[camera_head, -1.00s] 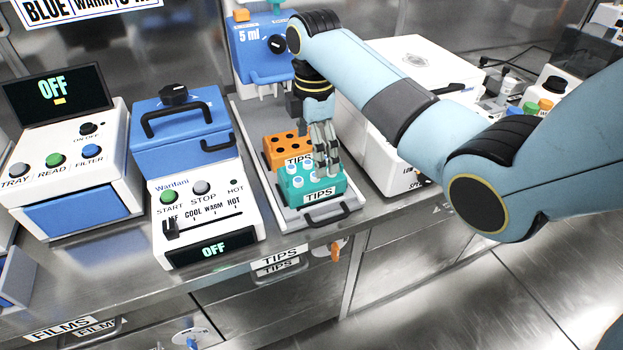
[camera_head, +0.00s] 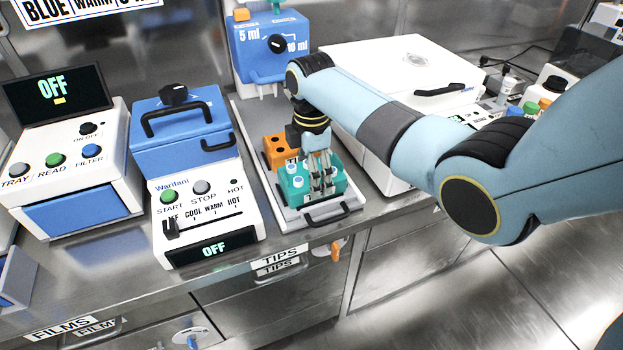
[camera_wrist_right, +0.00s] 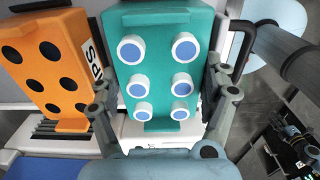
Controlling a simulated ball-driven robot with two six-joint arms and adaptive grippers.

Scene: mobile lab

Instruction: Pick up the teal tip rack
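The teal tip rack (camera_head: 297,191) sits at the front of a grey tray on the bench. It holds several white tips with blue centres. My right gripper (camera_head: 322,188) points down over the rack's right part and hides some of its front label. In the right wrist view, the teal rack (camera_wrist_right: 160,60) lies between the two spread fingers of the gripper (camera_wrist_right: 160,92), one on each side. The fingers are open and close to its sides; I cannot tell whether they touch. My left gripper is not in view.
An orange rack (camera_head: 277,150) stands right behind the teal one. The grey tray (camera_head: 283,219) has a black front handle. A blue-and-white Waritani device (camera_head: 190,150) is left, a white box-shaped machine (camera_head: 370,60) right, and a blue 5 ml dispenser (camera_head: 262,45) behind.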

